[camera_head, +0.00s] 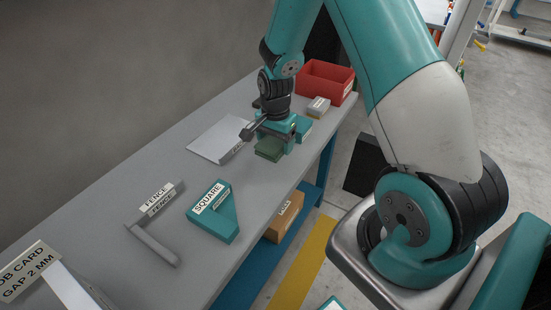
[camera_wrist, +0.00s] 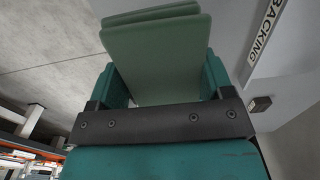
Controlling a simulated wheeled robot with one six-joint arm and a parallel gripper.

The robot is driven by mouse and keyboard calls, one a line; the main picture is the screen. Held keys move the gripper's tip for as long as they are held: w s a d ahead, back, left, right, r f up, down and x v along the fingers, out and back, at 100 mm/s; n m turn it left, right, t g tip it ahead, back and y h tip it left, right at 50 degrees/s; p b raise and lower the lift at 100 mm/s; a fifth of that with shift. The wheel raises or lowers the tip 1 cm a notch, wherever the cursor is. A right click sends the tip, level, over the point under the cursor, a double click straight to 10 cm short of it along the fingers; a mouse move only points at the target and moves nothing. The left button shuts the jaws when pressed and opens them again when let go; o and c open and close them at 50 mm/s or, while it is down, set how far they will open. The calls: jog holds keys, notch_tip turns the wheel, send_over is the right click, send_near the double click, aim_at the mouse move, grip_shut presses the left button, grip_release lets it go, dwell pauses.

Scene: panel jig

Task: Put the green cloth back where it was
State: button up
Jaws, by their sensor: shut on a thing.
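The green cloth (camera_head: 268,150) is a folded dark green pad in the head view, at or just above the grey tabletop near its front edge. My gripper (camera_head: 279,139) is over it, pointing down, and shut on it. In the wrist view the cloth (camera_wrist: 155,45) shows as stacked pale green layers between the two teal fingers of my gripper (camera_wrist: 160,78). I cannot tell whether its underside touches the table.
A white panel (camera_head: 212,140), labelled BACKING in the wrist view, lies left of the cloth. A red bin (camera_head: 320,82) and a small block (camera_head: 318,106) stand behind. A teal square (camera_head: 213,212) and a grey fence (camera_head: 152,243) lie nearer. The tabletop (camera_head: 190,175) between is bare.

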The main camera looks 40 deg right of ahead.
aim_at(276, 166)
jog(key=shift+f, duration=3.45)
jog(key=shift+f, duration=0.1)
jog(key=shift+f, duration=0.15)
jog(key=o, duration=0.9)
